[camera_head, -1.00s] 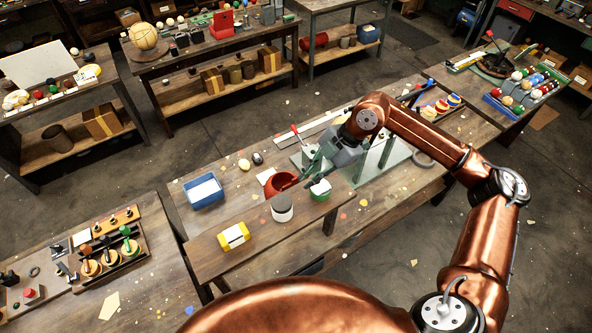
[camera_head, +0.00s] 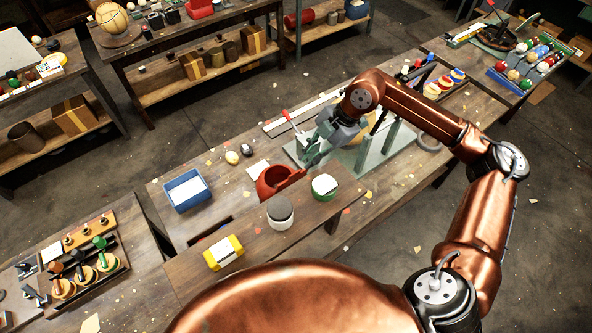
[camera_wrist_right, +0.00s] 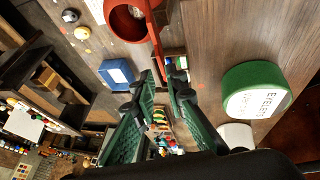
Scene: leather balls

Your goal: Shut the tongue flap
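I cannot clearly make out a tongue flap in these views. A ball, tan where it shows (camera_head: 377,121), sits in a green-grey stand (camera_head: 364,160), partly hidden behind my right arm. My right gripper (camera_head: 310,163) is over the bench beside a red open holder (camera_head: 268,186), between it and the stand. In the right wrist view the green fingers (camera_wrist_right: 160,76) are apart, with background visible between them. My left gripper is not in view.
A green tub labelled eyelets (camera_head: 324,185) stands close to the right gripper, also in the wrist view (camera_wrist_right: 256,88). A dark-topped white jar (camera_head: 280,211), a yellow box (camera_head: 224,253) and a blue tray (camera_head: 187,190) stand nearby. A red-handled tool (camera_head: 287,116) stands behind.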

